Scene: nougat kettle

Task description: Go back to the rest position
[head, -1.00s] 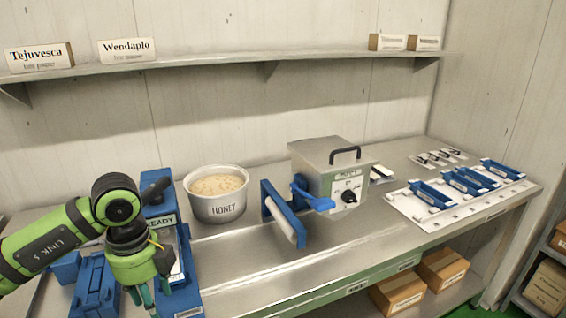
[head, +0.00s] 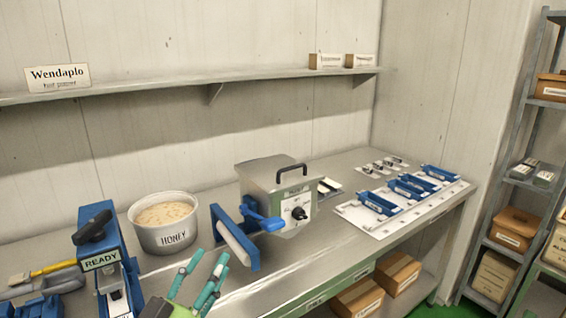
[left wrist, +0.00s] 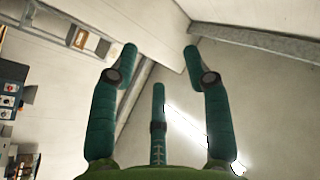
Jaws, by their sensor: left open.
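My left gripper (head: 200,283) is at the bottom middle of the head view, in front of the honey pot and the metal kettle box. Its teal fingers point up and are spread apart with nothing between them. In the left wrist view the fingers (left wrist: 160,75) are also open and empty, with wall and ceiling beyond them. The steel honey pot (head: 164,238) with pale contents stands on the bench. The grey metal box (head: 262,192) with a black handle, dial and blue lever stands to its right. My right gripper is not in view.
A blue READY device (head: 88,238) stands left of the pot. A white board (head: 352,215) with blue trays lies at the bench's right. A shelf (head: 150,88) runs along the wall above. A rack (head: 497,197) with boxes stands at the far right. The steel bench front is mostly clear.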

